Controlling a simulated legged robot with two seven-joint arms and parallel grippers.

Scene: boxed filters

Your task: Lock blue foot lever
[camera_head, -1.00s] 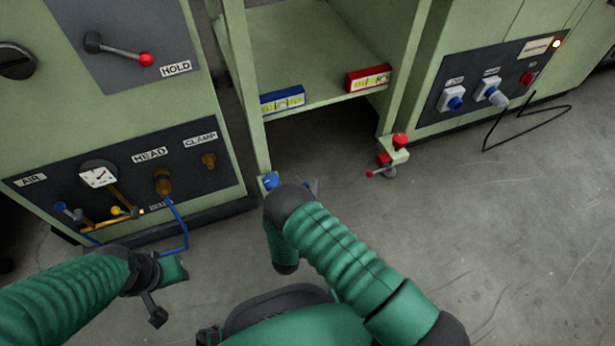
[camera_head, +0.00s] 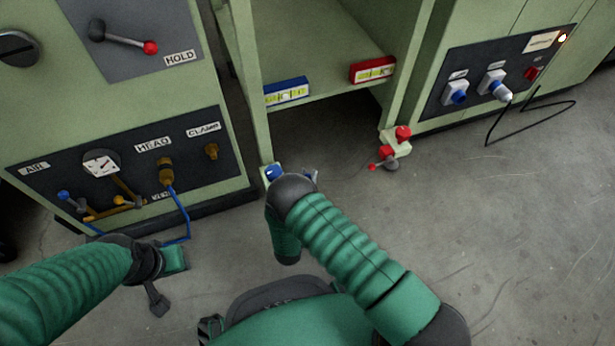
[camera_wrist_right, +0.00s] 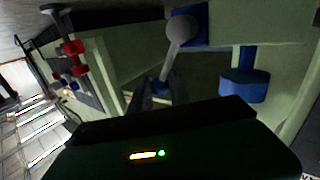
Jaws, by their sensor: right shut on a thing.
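The blue foot (camera_head: 273,173) is at the bottom of the rack's left leg, partly behind my right forearm. In the right wrist view, the blue foot lever (camera_wrist_right: 164,70) runs down from a round grey hub (camera_wrist_right: 183,28). My right gripper (camera_wrist_right: 157,92) is shut on the lever's blue end. In the head view my right gripper (camera_head: 311,178) is mostly hidden by the forearm beside the blue foot. My left gripper (camera_head: 157,300) hangs at the lower left, away from the foot; its jaws are too unclear to read.
A red foot with its red-tipped lever (camera_head: 385,163) stands on the right leg. Blue (camera_head: 287,92) and red (camera_head: 372,70) level boxes sit on the shelf edge. A panel with a blue hose (camera_head: 181,210) is at left. Open floor (camera_head: 500,240) lies right.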

